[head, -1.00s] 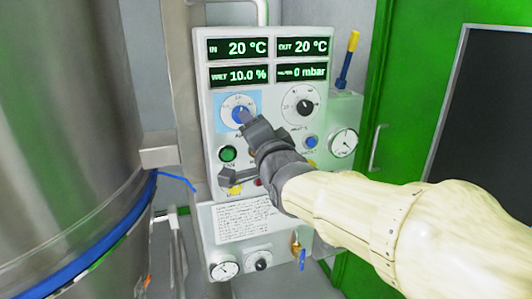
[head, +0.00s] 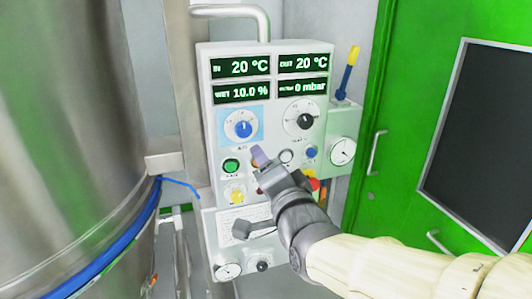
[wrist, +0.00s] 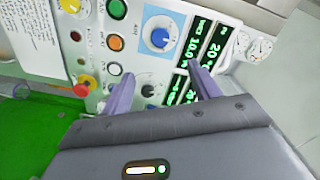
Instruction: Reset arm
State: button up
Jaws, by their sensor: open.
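My gripper (head: 259,163) is in front of the lower middle of the white control panel (head: 205,110), below the blue knob (head: 243,127) in the head view. In the wrist view my gripper (wrist: 160,88) shows two purple fingers spread apart with nothing between them. The blue knob also shows in the wrist view (wrist: 160,38), beyond the fingertips and apart from them. My wrist and forearm cover part of the panel's lower right in the head view.
A black knob (head: 304,121), a green button (head: 231,166), a yellow button (head: 237,194) and a red emergency button (head: 313,184) are on the panel. A large steel vessel (head: 70,110) stands left. A green door (head: 400,130) is right.

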jog(key=shift+s, duration=0.15)
jog(key=d+f+n+g+h+p, duration=0.1)
jog(key=d+f+n+g+h, duration=0.2)
jog(key=f, duration=0.4)
jog(key=d+f+n+g+p, duration=0.2)
jog(key=d+f+g, duration=0.15)
jog(key=f, duration=0.25)
jog(key=s+d+f+n+g+h+p, duration=0.1)
jog(key=s+d+f+n+g+h, duration=0.1)
jog(key=s+d+f+n+g, duration=0.2)
jog(key=s+d+f+g, duration=0.2)
jog(key=s+f+g, duration=0.2)
jog(key=s+f, duration=0.1)
jog(key=shift+s+d+f, duration=0.15)
jog(key=shift+s+f, duration=0.15)
jog(key=shift+f, duration=0.4)
dwell(0.6)
